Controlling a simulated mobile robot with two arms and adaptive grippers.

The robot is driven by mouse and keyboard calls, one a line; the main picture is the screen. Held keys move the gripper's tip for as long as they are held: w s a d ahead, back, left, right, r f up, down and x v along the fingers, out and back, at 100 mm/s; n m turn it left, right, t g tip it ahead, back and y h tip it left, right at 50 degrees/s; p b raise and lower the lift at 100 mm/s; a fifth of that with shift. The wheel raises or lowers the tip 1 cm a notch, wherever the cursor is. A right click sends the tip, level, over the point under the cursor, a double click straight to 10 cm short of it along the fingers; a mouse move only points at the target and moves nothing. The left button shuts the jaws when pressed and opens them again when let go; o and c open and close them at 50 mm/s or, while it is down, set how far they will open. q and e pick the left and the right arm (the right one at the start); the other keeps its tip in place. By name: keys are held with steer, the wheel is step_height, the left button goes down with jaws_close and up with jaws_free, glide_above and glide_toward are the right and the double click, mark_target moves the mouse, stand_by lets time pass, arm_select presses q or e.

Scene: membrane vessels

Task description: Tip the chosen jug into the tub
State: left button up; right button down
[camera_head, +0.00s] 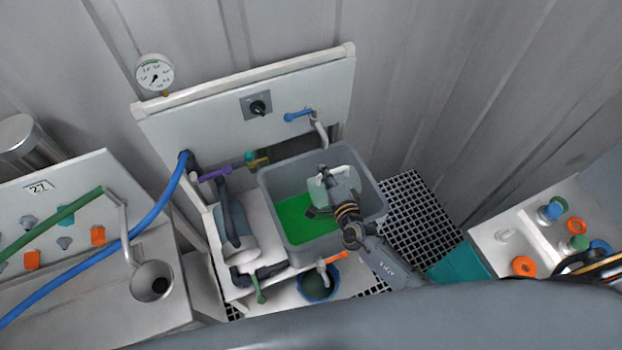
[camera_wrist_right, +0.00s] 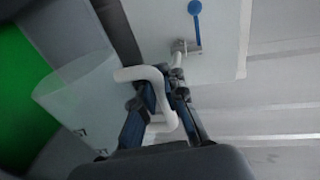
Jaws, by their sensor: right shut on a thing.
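A grey tub (camera_head: 375,190) stands in the middle of the head view with bright green liquid (camera_head: 298,222) in its bottom. The green also fills the left edge of the wrist view (camera_wrist_right: 22,90). My right gripper (camera_head: 332,182) reaches over the tub from the lower right. In the wrist view its fingers (camera_wrist_right: 160,105) are shut on the white handle (camera_wrist_right: 145,75) of a translucent jug (camera_wrist_right: 75,95). The jug also shows in the head view (camera_head: 317,194), over the tub, partly hidden by the gripper. Its exact tilt and any contents are hard to tell. My left gripper is out of view.
A white panel with a black knob (camera_head: 258,105) and a blue-handled tap (camera_head: 300,115) stands behind the tub. Pipes and a grey cylinder (camera_head: 236,240) crowd its left side. A blue bucket (camera_head: 318,286) stands in front. Black grating (camera_head: 420,210) lies right.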

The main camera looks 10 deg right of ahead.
steer(key=d+m+b, duration=0.2)
steer(key=d, duration=0.1)
steer(key=w+d+m+y+b, duration=0.1)
steer(key=d+m+b, duration=0.1)
steer(key=b, duration=0.1)
steer(key=d+r+m+b, duration=0.1)
steer(key=d+b, duration=0.1)
steer(key=d, duration=0.1)
steer(key=shift+w+d+m+y, duration=0.15)
steer(key=shift+d+m+y, duration=0.2)
steer(key=shift+m+y, duration=0.05)
steer(key=shift+d+r+m+b, duration=0.2)
steer(key=shift+r+m+b, duration=0.1)
steer(key=shift+b, duration=0.2)
steer(key=f+m+b, duration=0.1)
steer(key=m+b, duration=0.2)
steer(key=b, duration=0.2)
steer(key=d+f+m+t+y+b, duration=0.1)
steer(key=m+b, duration=0.2)
steer(key=b, duration=0.2)
steer(key=d+m+y+b, duration=0.1)
steer(key=m+b, duration=0.2)
steer(key=b, duration=0.2)
steer(key=shift+w+f+m+b, duration=0.2)
steer(key=shift+f+m+b, duration=0.15)
steer(key=shift+f+m, duration=0.05)
steer(key=shift+s+f, duration=0.1)
